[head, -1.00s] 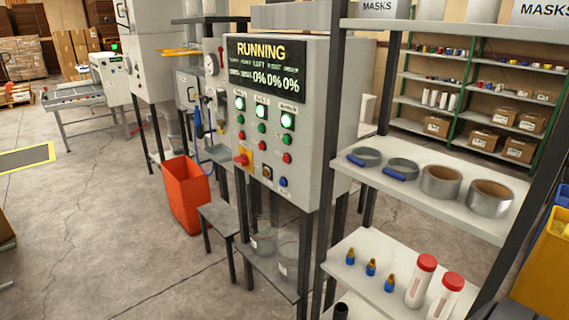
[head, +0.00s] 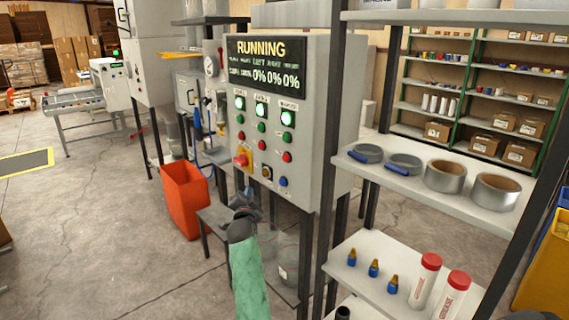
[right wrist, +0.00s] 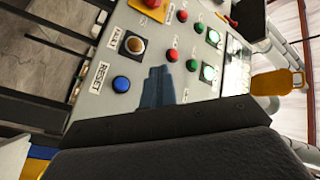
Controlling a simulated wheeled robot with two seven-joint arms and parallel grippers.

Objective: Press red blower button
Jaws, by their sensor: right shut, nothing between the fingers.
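The grey control panel (head: 325,120) has a lit "RUNNING" screen and several rows of lamps and buttons. Its red buttons include a left one (head: 241,135), a middle one (head: 262,144) and a right one (head: 287,157). Their labels are too small to tell which is the blower's. Two red buttons show in the right wrist view, an upper one (right wrist: 182,15) and a lower one (right wrist: 172,55). My right gripper (head: 243,200) is shut and empty, in front of the panel's lower edge, below the buttons. Its fingertips are hard to make out. My left gripper is out of view.
A red-and-yellow stop knob (head: 241,160), an amber-black button and a blue button (head: 283,181) sit below the red ones. A shelf (head: 430,178) with tape rolls stands close on the right. An orange bin (head: 185,200) stands left on open floor.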

